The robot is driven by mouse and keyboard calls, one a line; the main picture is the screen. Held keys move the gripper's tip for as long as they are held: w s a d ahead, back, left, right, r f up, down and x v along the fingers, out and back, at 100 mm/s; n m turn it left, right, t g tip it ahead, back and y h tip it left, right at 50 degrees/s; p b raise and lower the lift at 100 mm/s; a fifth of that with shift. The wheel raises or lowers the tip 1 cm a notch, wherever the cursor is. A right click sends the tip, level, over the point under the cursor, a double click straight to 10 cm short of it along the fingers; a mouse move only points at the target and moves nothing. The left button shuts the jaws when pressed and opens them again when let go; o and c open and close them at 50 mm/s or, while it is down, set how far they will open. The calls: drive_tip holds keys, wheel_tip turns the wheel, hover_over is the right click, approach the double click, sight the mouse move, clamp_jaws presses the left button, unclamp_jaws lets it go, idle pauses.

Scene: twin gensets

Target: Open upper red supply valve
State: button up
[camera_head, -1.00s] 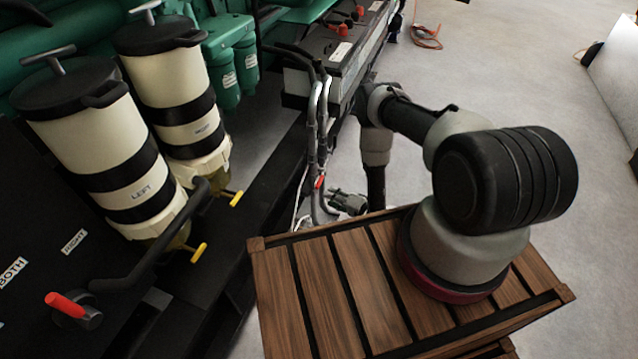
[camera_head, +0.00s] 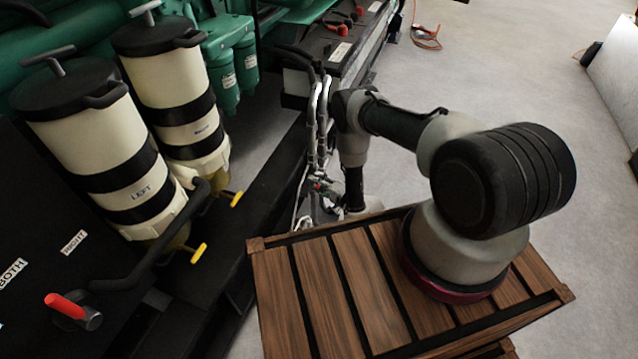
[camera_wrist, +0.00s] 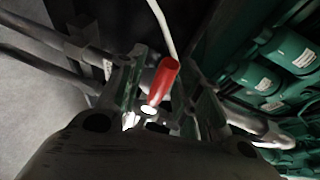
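A red valve handle (camera_wrist: 165,80) shows in the wrist view, pointing up and slightly right from a pale metal stem. My gripper (camera_wrist: 164,66) is open, with one finger on each side of the handle. Gaps show between the handle and both fingers, and I cannot tell how deep it sits between them. In the head view, the red handle is a small spot (camera_head: 317,186) beside the grey pipes (camera_head: 318,125). My gripper is close to it there, small and partly hidden behind the crate edge.
A wooden slatted crate top (camera_head: 335,285) lies under my arm. Two cream filter canisters (camera_head: 95,140) stand at left. Another red-handled valve (camera_head: 67,305) sits on the dark panel near the BOTH label. Green machinery (camera_wrist: 285,50) is at right in the wrist view. Open floor lies to the right.

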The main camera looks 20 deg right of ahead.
clamp_jaws()
